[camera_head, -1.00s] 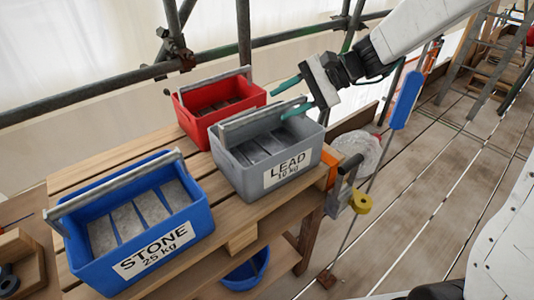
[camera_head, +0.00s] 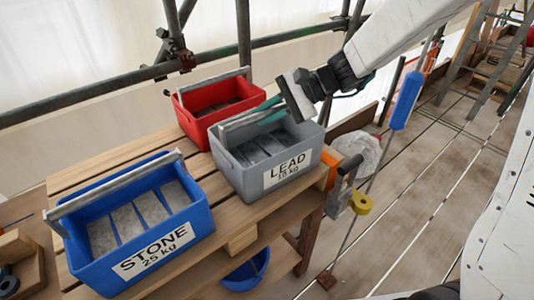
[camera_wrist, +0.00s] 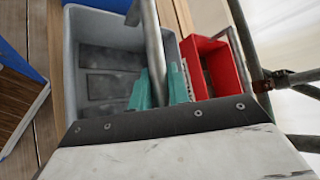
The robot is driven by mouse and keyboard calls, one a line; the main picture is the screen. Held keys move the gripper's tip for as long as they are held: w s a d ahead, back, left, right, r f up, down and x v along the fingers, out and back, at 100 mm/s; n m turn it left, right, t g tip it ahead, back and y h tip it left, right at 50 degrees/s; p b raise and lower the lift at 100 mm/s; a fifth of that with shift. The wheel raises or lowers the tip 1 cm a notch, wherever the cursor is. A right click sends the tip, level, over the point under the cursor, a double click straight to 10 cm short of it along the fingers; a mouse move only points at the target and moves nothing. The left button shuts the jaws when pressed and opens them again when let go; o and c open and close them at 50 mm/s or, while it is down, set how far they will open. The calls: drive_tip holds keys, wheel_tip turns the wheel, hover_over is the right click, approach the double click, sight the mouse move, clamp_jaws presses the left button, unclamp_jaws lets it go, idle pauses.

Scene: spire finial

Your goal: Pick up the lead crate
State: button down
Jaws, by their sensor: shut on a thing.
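In the wrist view the handle (camera_wrist: 152,42) runs down between the teal fingers (camera_wrist: 160,88), over the crate's interior (camera_wrist: 105,75). The crate still rests on the bench. The far finger is partly hidden by the handle.
A blue crate (camera_head: 85,268) labelled "STONE 25 kg" stands front left. A red crate (camera_head: 188,120) stands close behind the lead crate. Scaffold tubes (camera_head: 100,92) run behind the bench (camera_head: 75,165).

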drive_tip(key=shift+r, duration=0.15)
wheel_tip(320, 180, up, 18)
idle(0.5)
idle(1.2)
wheel_tip(320, 180, down, 18)
drive_tip(key=shift+r, duration=0.1)
idle(0.5)
drive_tip(key=c, duration=1.3)
unclamp_jaws()
drive_tip(key=shift+f, duration=0.2)
